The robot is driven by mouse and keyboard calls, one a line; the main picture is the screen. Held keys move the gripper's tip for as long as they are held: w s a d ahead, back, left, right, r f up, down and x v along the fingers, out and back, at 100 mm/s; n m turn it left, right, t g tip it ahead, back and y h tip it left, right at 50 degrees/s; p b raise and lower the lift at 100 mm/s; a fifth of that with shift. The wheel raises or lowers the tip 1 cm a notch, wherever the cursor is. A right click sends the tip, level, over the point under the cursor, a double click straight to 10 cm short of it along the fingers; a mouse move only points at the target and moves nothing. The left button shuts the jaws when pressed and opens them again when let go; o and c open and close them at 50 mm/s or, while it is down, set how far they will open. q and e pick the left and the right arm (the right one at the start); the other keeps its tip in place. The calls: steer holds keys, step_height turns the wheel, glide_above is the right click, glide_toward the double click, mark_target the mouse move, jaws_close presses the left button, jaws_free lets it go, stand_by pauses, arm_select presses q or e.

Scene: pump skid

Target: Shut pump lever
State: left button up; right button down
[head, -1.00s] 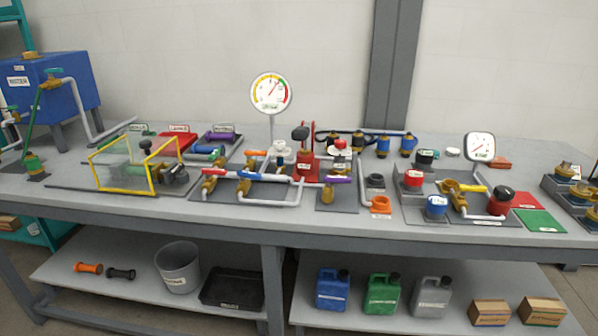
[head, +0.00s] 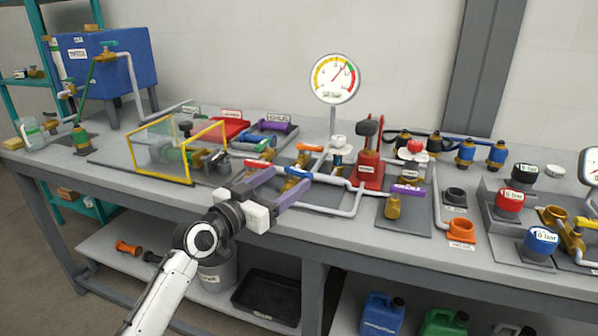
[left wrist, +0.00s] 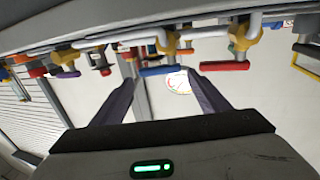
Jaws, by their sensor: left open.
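The red hand pump (head: 369,165) with a black knob stands upright at mid-bench in the head view. Left of it, pipework carries lever valves with a red lever (head: 256,163), a blue lever (head: 298,173) and an orange lever (head: 309,148). A purple lever (head: 408,191) lies to the right. I cannot read which lever is the pump's. My left gripper (head: 287,181) is open and empty, its fingertips near the blue lever. In the left wrist view, upside down, the blue lever (left wrist: 163,70) shows ahead between the fingers (left wrist: 160,88), apparently untouched; the red lever (left wrist: 225,66) is to its right.
A yellow-framed clear guard (head: 192,153) stands left of my gripper. A round gauge (head: 334,79) rises on a post behind the pipes. An orange funnel-like fitting (head: 461,230) and a blue-capped fitting (head: 541,241) stand at the right. The bench's front edge runs beneath my arm.

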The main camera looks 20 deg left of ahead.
mark_target(296, 173)
arm_select(q)
steer(key=x, duration=0.6)
arm_select(e)
steer(key=shift+f, duration=0.3)
arm_select(q)
steer(key=shift+c, duration=0.2)
